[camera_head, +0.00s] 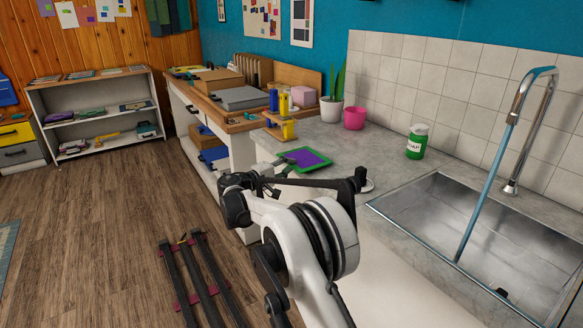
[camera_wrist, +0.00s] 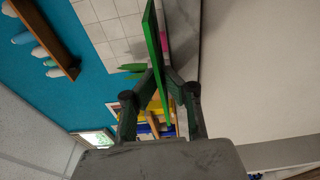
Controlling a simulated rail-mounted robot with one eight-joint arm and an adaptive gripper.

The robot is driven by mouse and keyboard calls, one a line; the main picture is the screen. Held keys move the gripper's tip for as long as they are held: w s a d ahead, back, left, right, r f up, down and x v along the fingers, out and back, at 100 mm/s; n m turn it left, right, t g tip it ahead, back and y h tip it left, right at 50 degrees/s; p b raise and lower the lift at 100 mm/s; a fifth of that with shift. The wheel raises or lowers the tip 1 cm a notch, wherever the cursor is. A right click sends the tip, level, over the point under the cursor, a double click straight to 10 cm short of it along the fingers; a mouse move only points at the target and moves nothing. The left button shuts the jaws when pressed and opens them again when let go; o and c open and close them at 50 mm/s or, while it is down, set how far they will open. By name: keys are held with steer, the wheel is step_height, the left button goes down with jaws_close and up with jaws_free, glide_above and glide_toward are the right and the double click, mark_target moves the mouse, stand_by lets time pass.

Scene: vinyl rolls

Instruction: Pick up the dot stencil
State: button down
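A flat panel with a green frame and a purple middle (camera_head: 306,158), which I take to be the dot stencil, is by the left end of the grey counter. Any dots are too small to make out. In the wrist view the green frame (camera_wrist: 152,40) shows edge-on, with a gap between it and the counter surface. My gripper (camera_wrist: 160,78) has its fingers closing in on both faces of the frame, and it appears shut on it. In the head view my gripper (camera_head: 268,175) is at the panel's left edge, partly hidden by my own arm.
The grey counter (camera_head: 352,150) holds a pink pot (camera_head: 354,118), a green soap bottle (camera_head: 417,142) and a metal sink (camera_head: 480,240) with a tall faucet. A workbench with yellow and blue bottles (camera_head: 283,104) stands beyond the panel. Dark rails (camera_head: 200,280) lie on the floor.

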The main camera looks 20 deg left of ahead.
step_height(320, 180, up, 3)
steer(key=s+a+r+p, duration=0.2)
steer(key=s+a+r, duration=0.4)
steer(key=s, duration=0.3)
steer(key=shift+a+r, duration=0.4)
steer(key=shift+a, duration=0.25)
